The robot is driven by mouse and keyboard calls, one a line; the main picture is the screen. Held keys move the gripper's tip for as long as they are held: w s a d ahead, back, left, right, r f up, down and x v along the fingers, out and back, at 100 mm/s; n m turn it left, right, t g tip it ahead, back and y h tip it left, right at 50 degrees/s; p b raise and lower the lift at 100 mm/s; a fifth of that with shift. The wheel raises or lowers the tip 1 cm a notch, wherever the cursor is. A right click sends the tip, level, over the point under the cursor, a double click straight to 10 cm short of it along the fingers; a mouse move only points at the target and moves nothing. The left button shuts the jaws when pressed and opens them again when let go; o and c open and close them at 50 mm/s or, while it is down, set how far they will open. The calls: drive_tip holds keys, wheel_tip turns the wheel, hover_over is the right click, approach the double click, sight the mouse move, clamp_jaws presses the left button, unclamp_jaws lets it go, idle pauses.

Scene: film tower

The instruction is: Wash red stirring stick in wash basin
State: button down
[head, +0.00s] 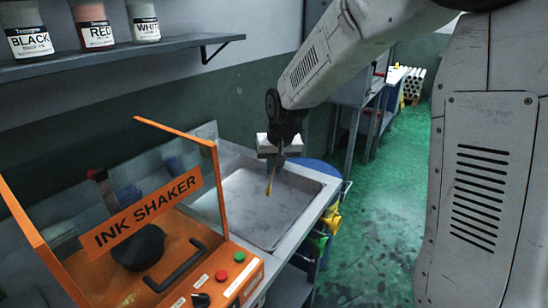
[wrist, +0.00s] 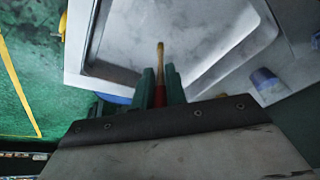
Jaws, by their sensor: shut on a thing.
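My gripper (head: 276,160) is shut on the red stirring stick (head: 269,184), which hangs down over the wash basin. In the wrist view the stick (wrist: 160,62) sits between the two green fingers of my gripper (wrist: 160,84). Its part by the fingers is red and its far end is yellow-brown. The wash basin (head: 255,212) is a pale, shallow rectangular sink with a mottled bottom. It also shows in the wrist view (wrist: 205,35). I cannot tell whether the stick's tip touches the basin or whether there is water in it.
An orange ink shaker (head: 185,262) with a raised frame stands left of the basin. A shelf (head: 130,54) above holds black, red and white ink jars. A blue drum (head: 318,170) and yellow items (head: 332,218) are by the basin's right side. Green floor (head: 375,210) lies open to the right.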

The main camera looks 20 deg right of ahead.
wheel_tip(320, 180, down, 8)
drive_tip(key=shift+f, duration=0.2)
idle(0.5)
idle(2.1)
drive_tip(key=shift+r, duration=6)
drive_tip(key=shift+r, duration=1.95)
drive_tip(key=shift+s, duration=0.1)
